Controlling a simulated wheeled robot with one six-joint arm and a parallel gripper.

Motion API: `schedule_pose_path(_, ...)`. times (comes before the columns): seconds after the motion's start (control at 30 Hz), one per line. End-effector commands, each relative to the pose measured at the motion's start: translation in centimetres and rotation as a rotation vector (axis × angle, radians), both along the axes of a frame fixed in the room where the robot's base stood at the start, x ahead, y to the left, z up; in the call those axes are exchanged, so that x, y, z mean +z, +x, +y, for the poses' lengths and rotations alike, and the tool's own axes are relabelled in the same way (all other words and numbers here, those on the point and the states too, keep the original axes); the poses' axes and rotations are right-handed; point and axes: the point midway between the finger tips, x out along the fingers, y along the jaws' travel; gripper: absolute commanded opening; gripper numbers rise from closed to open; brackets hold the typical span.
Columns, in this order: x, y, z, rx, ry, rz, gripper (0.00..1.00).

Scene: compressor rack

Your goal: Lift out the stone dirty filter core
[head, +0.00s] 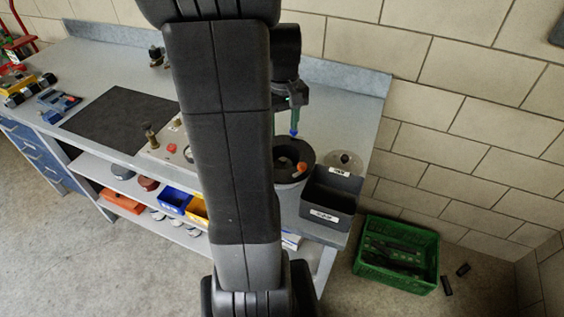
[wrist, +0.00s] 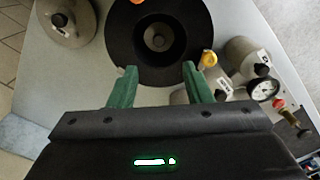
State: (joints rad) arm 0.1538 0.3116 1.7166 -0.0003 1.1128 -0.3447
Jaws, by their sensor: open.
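A filter housing (head: 310,152) with a wide black rim stands open near the right end of the bench. It also shows in the wrist view (wrist: 122,40). Inside its opening sits a dark, grey-brown round core (wrist: 158,40), seen from above with a small round centre; its sides are hidden in the housing. My gripper (head: 294,124) hangs above the housing, pointing down. In the wrist view its green fingers (wrist: 159,70) are apart and empty, toward the near side of the opening, and the core lies beyond their tips.
A dark labelled bin (head: 327,200) and a round lidded part (head: 345,163) stand close right. Grey canisters and a gauge (wrist: 262,89) are nearby. A green crate (head: 397,248) is on the floor. A black mat (head: 115,118) lies left.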

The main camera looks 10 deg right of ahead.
Motion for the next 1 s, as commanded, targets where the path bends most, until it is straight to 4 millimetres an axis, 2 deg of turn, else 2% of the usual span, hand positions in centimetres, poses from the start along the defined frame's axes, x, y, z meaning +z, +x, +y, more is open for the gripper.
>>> schedule_pose_path(0.1,-2.6,-0.2,0.0,0.000,0.001,0.008,0.45)
schedule_pose_path(0.3,-5.9,-0.1,0.0,0.000,0.001,0.004,0.45)
schedule_pose_path(0.57,-7.5,-0.1,0.0,-0.001,0.001,0.004,0.45)
schedule_pose_path(0.83,-10.8,0.2,-0.2,0.000,0.001,0.004,0.45)
schedule_pose_path(1.0,-12.0,0.3,-0.2,0.000,0.001,0.002,0.45)
